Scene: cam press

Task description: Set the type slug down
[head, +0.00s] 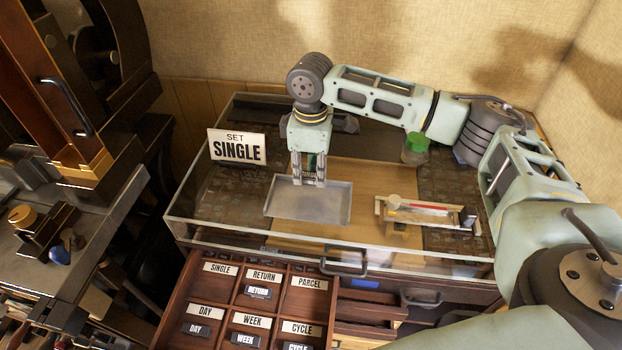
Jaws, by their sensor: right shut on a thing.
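My right gripper (309,182) points down over the left back part of a shallow grey metal tray (335,216) on the glass-topped cabinet. Its fingers are shut on a small type slug, which is mostly hidden between them, so its label cannot be read. I cannot tell whether the slug touches the tray floor. The rest of the tray looks empty. My left gripper is not in view.
A sign reading "SET SINGLE" (237,147) stands left of the tray. A composing stick (425,212) lies to the right, and a green-capped jar (415,149) stands behind. Below, an open drawer (240,310) has labelled compartments with several slugs; SINGLE looks empty. Dark machinery stands left.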

